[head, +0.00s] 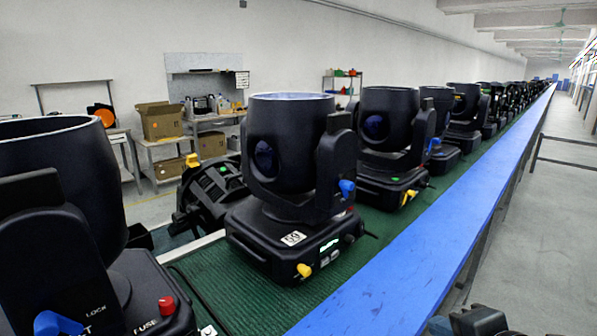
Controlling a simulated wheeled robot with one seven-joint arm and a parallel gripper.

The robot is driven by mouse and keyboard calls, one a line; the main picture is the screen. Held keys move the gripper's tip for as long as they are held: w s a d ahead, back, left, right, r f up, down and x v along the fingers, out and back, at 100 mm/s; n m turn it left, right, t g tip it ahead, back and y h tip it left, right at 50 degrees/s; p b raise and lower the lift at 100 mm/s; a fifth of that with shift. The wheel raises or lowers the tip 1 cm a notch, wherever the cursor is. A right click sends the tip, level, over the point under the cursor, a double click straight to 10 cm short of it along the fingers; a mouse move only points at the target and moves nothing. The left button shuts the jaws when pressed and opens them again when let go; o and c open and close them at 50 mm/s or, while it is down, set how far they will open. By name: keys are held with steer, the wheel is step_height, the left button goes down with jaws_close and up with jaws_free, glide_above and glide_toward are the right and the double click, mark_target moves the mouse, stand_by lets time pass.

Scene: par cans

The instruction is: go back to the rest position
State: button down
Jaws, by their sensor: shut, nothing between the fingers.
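My gripper's fingers do not show in the head view. A dark mechanical piece (482,321) is cut off by the bottom edge, right of the blue rail, and I cannot tell whether it is part of my arm. A black moving-head light (290,150) marked 59 stands upright on the green belt (215,285), with a yellow knob at its base and a blue knob on its side. Another large black light (60,190) fills the left edge, with a red knob and a blue knob low on it.
A long blue rail (400,270) runs beside the belt into the distance. More black lights (388,118) stand in a row behind. A workbench (212,119) and cardboard boxes (158,121) are by the left wall. The grey floor (560,240) at right is mostly clear, with a metal railing.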

steer(key=s+a+f+m+h, duration=0.1)
steer(key=s+f+m, duration=0.25)
steer(key=s, duration=0.25)
steer(key=s+f+m+t, duration=0.1)
steer(key=s+f+m, duration=0.1)
steer(key=s+m, duration=0.3)
steer(key=s+a+f+m+h, duration=0.1)
steer(key=s+f+m, duration=0.2)
steer(key=s, duration=0.4)
steer(key=s+r+m+t, duration=0.1)
steer(key=s+r+m, duration=0.2)
steer(key=s, duration=0.7)
steer(key=s+r+m+t, duration=0.1)
steer(key=s+r+m, duration=0.3)
steer(key=s+m, duration=0.3)
steer(key=s+d, duration=0.1)
steer(key=s, duration=0.2)
